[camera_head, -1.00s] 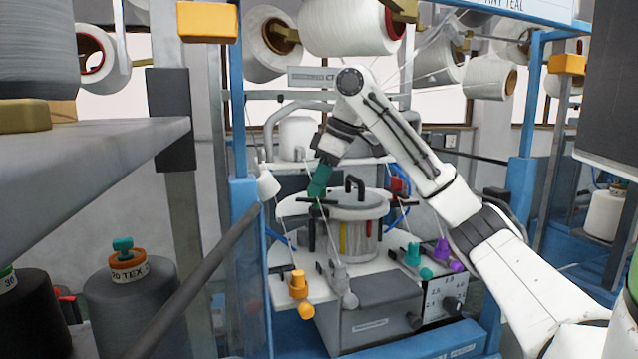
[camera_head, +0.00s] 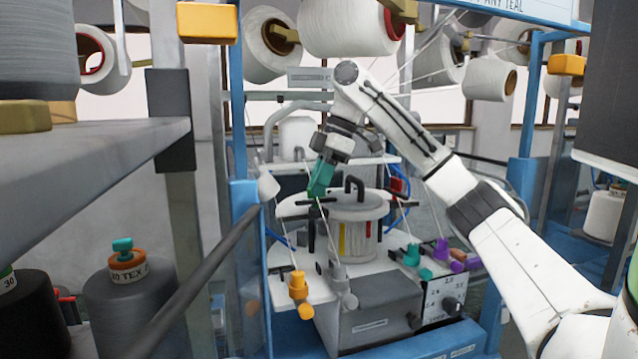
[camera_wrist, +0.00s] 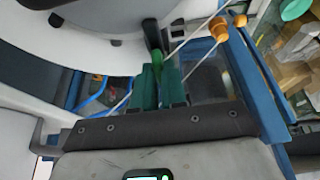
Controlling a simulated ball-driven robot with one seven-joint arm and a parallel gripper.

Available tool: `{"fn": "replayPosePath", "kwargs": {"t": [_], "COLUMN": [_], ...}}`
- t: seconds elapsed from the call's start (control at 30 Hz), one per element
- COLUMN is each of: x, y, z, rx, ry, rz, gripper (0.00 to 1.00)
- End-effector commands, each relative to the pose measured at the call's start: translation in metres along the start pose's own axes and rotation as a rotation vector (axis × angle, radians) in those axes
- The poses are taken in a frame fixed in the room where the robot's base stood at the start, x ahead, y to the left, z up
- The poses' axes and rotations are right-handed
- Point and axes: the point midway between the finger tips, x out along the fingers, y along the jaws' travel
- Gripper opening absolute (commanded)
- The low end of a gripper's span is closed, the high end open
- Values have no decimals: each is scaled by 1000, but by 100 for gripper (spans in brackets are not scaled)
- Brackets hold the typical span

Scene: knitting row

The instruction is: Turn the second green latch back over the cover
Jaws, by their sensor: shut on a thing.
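The round cover (camera_head: 358,211) with a black arched handle sits on the machine's pale plate. My gripper (camera_head: 316,194) has green fingers and reaches down at the cover's left side. In the wrist view my gripper (camera_wrist: 160,72) is shut on a green latch (camera_wrist: 156,58), with its darker arm reaching up toward the cover's edge. The fingers hide part of the latch. I cannot tell how far the latch lies over the cover.
Orange (camera_head: 298,285), grey, teal (camera_head: 412,254) and purple (camera_head: 442,248) knobbed yarn guides stand along the plate's front. Thin yarns run up past my arm. A blue post (camera_head: 247,270) and a dark slanted bar stand left. White cones hang above.

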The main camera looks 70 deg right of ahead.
Motion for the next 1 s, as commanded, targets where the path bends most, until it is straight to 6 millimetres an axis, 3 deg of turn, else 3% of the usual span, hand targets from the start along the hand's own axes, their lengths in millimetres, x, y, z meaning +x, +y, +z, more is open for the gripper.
{"fn": "replayPosePath", "kwargs": {"t": [0.37,0.4,0.63,1.0], "x": [-2,-2,-1,0], "y": [0,0,0,0], "z": [-1,-1,0,0], "rx": [-6,-6,-5,-3], "ry": [0,0,0,0], "rz": [3,3,1,0], "gripper": [0,14,37,37]}}
